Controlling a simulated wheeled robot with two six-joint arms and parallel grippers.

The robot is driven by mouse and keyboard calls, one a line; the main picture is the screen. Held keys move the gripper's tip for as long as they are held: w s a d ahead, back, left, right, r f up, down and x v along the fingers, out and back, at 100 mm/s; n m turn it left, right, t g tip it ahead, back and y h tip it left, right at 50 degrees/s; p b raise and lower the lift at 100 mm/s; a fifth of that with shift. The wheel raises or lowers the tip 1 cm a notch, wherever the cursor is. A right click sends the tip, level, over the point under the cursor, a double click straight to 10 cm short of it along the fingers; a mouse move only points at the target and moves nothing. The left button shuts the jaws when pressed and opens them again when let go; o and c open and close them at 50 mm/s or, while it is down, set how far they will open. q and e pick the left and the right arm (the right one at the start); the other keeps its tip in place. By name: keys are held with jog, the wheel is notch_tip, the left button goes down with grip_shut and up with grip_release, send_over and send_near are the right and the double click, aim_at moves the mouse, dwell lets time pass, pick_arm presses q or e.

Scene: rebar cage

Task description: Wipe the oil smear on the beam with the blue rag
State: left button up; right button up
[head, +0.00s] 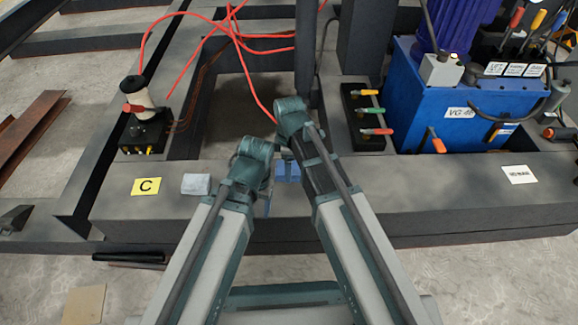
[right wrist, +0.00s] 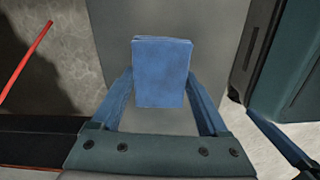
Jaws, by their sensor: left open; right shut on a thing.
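The blue rag (right wrist: 161,72) is a folded block between the fingertips of my right gripper (right wrist: 160,90), which is shut on it. In the head view a small blue patch (head: 288,170) shows between my two arms over the beam (head: 400,187); I cannot tell rag from fingers there. My left gripper (head: 267,200) is mostly hidden behind its wrist, low over the beam, open and empty. No oil smear can be made out; the arms and rag cover part of the beam. Whether the rag touches the beam is unclear.
A grey-white folded pad (head: 196,184) and a yellow C sign (head: 146,186) lie left on the beam. A blue pump unit (head: 450,105), a valve block (head: 365,115) and red hoses (head: 240,40) stand behind. A white label (head: 519,174) is at right.

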pick_arm(q)
jog(key=shift+r+p, duration=0.35)
jog(key=shift+r, duration=0.45)
pick_arm(e)
jog(key=shift+r, duration=0.75)
jog(key=shift+r, duration=0.1)
pick_arm(q)
jog(key=shift+r+p, duration=1.5)
pick_arm(e)
jog(key=shift+r, duration=1.4)
jog(key=shift+r, duration=0.1)
